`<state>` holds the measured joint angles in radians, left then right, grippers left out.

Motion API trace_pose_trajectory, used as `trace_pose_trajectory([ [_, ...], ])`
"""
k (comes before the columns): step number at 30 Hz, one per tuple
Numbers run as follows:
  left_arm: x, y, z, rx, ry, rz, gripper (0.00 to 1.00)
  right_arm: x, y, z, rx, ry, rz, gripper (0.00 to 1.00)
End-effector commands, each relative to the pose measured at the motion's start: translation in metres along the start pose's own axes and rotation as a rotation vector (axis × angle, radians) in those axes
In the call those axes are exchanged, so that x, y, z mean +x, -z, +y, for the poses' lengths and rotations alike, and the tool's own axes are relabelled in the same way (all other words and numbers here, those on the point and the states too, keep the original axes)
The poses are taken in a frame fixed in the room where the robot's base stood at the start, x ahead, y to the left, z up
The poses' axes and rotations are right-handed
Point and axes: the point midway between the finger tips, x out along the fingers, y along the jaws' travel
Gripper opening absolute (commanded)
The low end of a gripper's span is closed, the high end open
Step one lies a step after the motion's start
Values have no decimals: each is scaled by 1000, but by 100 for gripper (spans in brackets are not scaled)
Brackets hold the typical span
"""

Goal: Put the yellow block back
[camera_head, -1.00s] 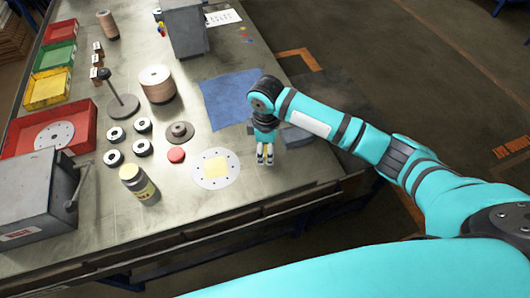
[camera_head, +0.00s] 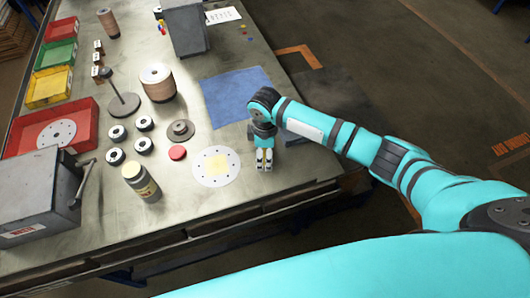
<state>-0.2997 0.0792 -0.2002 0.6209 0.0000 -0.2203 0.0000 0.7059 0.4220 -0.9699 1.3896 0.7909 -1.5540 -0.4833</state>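A pale yellow square (camera_head: 216,166), which looks like the yellow block or a flat patch, lies at the middle of a round white disc (camera_head: 230,177) with small dark holes near its rim. I cannot tell its height from here. My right gripper (camera_head: 264,168) points down over the table just to the right of the disc, apart from it. Its two pale fingers sit close together; I cannot make out whether they are open or shut, and I see nothing clearly held. My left gripper is out of view.
A blue mat (camera_head: 232,95) lies behind my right gripper. Left of the disc are a red cap (camera_head: 177,152), a jar (camera_head: 141,183), several small rolls and a grey spindle (camera_head: 180,131). A red bin (camera_head: 84,125) holds another disc. The table's front edge is close.

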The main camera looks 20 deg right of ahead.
Motion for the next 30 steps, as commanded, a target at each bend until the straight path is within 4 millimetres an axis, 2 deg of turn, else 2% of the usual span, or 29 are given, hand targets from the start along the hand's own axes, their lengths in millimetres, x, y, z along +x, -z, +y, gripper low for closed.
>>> trace_pose_trajectory([
  [6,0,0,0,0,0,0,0,-1,0,0,0,0,0,66],
  [11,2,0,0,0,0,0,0,-14,0,1,0,-2,2,66],
  [24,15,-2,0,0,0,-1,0,-102,1,1,1,-2,3,66],
  [30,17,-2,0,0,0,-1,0,-121,0,0,0,0,2,66],
])
